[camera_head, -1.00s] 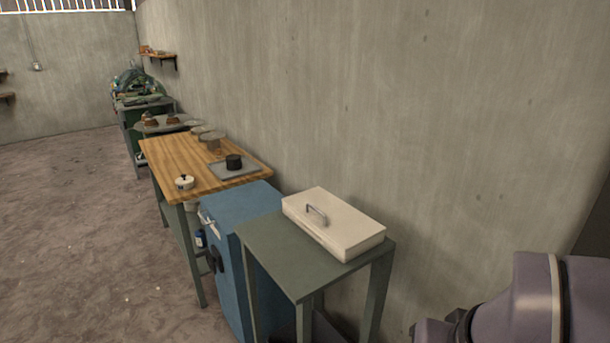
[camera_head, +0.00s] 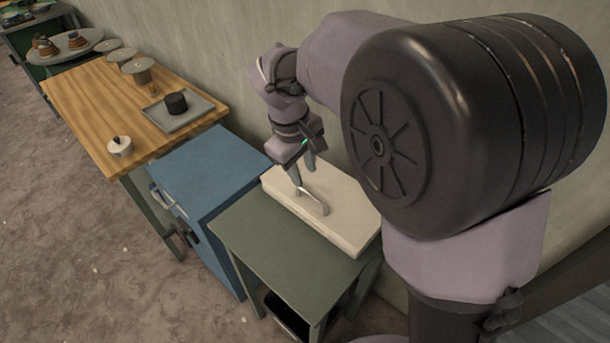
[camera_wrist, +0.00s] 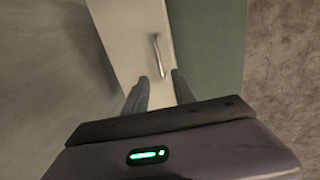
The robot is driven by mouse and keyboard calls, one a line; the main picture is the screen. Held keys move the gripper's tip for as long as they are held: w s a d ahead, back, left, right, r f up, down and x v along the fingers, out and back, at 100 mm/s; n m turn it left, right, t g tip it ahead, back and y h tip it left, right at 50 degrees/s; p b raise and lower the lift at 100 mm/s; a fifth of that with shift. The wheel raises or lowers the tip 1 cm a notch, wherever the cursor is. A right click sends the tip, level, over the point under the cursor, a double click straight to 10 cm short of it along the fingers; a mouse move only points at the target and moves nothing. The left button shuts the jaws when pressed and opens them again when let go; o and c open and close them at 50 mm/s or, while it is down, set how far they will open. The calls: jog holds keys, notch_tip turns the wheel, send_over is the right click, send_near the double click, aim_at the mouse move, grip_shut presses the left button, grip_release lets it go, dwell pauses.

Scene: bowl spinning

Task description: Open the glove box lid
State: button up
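The glove box (camera_head: 335,222) is a flat cream-white box on a small green table (camera_head: 265,254) against the wall. Its lid looks shut. A grey metal handle (camera_head: 313,201) arches from the lid near the table's front side. My gripper (camera_head: 304,172) hangs over the box, just behind and above the handle, with its fingers pointing down. In the wrist view the handle (camera_wrist: 158,56) lies ahead of the fingertips (camera_wrist: 161,80), roughly in line with the gap between them. The fingers are apart with nothing between them. I cannot tell exactly how high they are above the lid.
A blue cabinet (camera_head: 209,172) stands left of the green table. Beyond it is a wooden workbench (camera_head: 85,100) with a white lidded pot (camera_head: 120,146) and a dark cylinder (camera_head: 176,103) on a grey tray. The wall (camera_head: 240,60) is close behind the box. The floor in front is clear.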

aim_at(309, 193)
jog(key=f, duration=0.2)
jog(key=w+f+b, duration=0.1)
jog(key=f, duration=0.2)
jog(key=d+f+b, duration=0.1)
jog(key=f, duration=0.2)
jog(key=shift+w+f, duration=0.2)
grip_shut()
dwell(0.9)
